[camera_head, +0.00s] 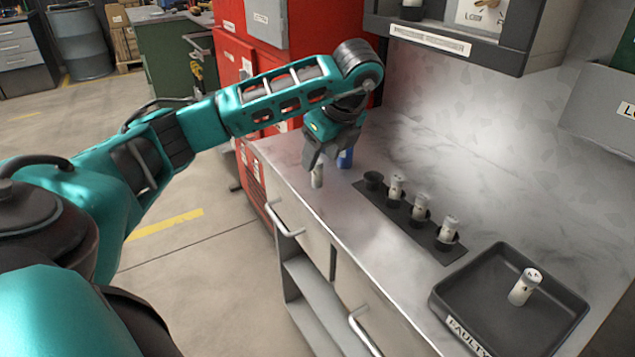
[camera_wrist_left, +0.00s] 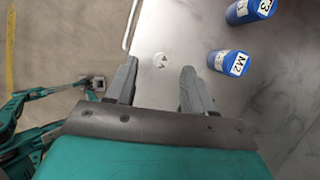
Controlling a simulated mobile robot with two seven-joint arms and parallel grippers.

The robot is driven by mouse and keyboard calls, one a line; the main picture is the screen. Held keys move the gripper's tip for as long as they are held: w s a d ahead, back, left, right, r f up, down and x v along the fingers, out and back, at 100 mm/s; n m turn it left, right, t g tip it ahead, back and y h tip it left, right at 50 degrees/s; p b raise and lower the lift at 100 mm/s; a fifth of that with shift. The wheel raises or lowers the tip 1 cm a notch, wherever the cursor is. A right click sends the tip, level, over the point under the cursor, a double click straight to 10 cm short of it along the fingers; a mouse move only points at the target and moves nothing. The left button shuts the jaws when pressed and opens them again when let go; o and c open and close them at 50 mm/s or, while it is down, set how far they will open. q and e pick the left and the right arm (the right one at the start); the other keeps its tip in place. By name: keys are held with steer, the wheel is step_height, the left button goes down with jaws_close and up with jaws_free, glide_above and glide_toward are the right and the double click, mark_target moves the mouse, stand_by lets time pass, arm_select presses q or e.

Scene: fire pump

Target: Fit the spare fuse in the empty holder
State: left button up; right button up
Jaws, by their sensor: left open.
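The white spare fuse (camera_head: 317,177) stands upright on the metal counter near its front edge. In the left wrist view its round top, marked 4 A, (camera_wrist_left: 162,60) lies between and just beyond the fingertips. My left gripper (camera_head: 315,162) is open above the fuse, pointing down; its two fingers (camera_wrist_left: 159,72) are apart with nothing held. The dark holder strip (camera_head: 400,212) lies to the right. Its far-left holder (camera_head: 374,181) is empty, and the other holders carry white fuses (camera_head: 396,188), (camera_head: 420,208), (camera_head: 448,229).
Blue cylinders marked M2 (camera_wrist_left: 231,63) and M3 (camera_wrist_left: 250,10) stand beside my left gripper; one blue cylinder (camera_head: 345,158) shows behind it. A dark tray labelled FAULTY (camera_head: 470,340) holds a white fuse (camera_head: 523,287). A shelf (camera_head: 455,45) overhangs the back. Drawer handles line the front.

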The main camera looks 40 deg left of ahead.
mark_target(320, 164)
arm_select(q)
steer(key=b+x, duration=0.1)
steer(key=x, duration=0.4)
steer(key=shift+w+f, duration=0.1)
steer(key=shift+f, duration=0.15)
steer(key=shift+d, duration=0.1)
steer(key=shift+c, duration=0.5)
jaws_close()
